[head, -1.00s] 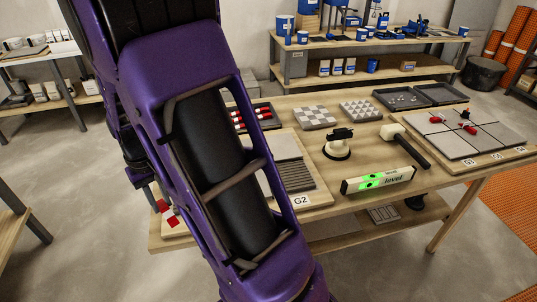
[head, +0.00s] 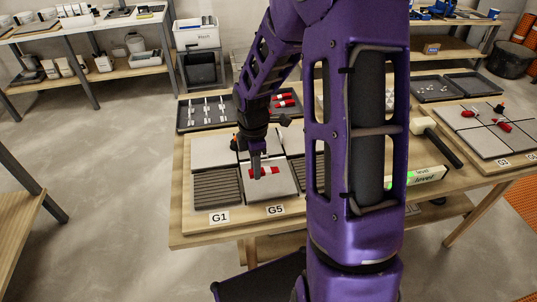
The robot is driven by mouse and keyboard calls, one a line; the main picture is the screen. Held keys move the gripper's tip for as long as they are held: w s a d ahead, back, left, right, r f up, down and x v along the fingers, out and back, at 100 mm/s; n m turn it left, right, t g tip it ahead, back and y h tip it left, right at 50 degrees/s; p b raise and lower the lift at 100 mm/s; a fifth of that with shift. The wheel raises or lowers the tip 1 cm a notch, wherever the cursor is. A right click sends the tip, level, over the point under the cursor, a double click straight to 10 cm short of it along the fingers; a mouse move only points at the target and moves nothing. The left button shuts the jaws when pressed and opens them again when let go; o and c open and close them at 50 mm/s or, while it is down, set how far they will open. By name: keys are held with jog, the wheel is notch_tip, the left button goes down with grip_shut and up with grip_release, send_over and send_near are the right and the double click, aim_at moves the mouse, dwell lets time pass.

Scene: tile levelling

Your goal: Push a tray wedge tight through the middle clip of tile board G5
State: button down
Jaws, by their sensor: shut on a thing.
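Tile board G5 (head: 275,210), known by its label, lies at the front of the table, beside label G1 (head: 219,217). Its grey tile (head: 271,187) lies next to ridged grey beds. My gripper (head: 257,173) points down over the tile's far part, shut on a red wedge (head: 269,171) that lies low at the tile surface. The middle clip is hidden or too small to make out at the fingertips, so I cannot tell how far the wedge sits in it. More red wedges (head: 286,101) lie in the dark tray (head: 182,118) behind.
Several pale clips (head: 208,109) stand in the tray's left part. A mallet (head: 424,125) and a level (head: 426,176) lie to the right of my arm. Another tiled board (head: 482,132) with red pieces is at the far right. My arm hides the table's middle.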

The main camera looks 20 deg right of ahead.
aim_at(267, 177)
jog(key=n, duration=0.1)
jog(key=d+n, duration=0.1)
jog(key=n, duration=0.3)
jog(key=shift+w+d+f, duration=0.15)
jog(key=shift+d+f, duration=0.05)
jog(key=shift+d, duration=0.05)
jog(key=n, duration=0.3)
jog(key=shift+w+d, duration=0.15)
jog(key=shift+d, duration=0.2)
jog(key=n, duration=0.3)
jog(key=d+n, duration=0.1)
jog(key=shift+w+r+p, duration=0.1)
jog(key=shift+w+p, duration=0.2)
jog(key=shift+p, duration=0.1)
jog(key=n, duration=0.3)
jog(key=d+n, duration=0.1)
jog(key=shift+w+d+r+n, duration=0.1)
jog(key=shift+w+r+n, duration=0.15)
jog(key=shift+w+n, duration=0.15)
jog(key=shift+f, duration=1.05)
jog(key=shift+f+b, duration=0.85)
jog(key=shift+f, duration=1)
jog(key=shift+p, duration=0.4)
jog(key=shift+w, duration=0.25)
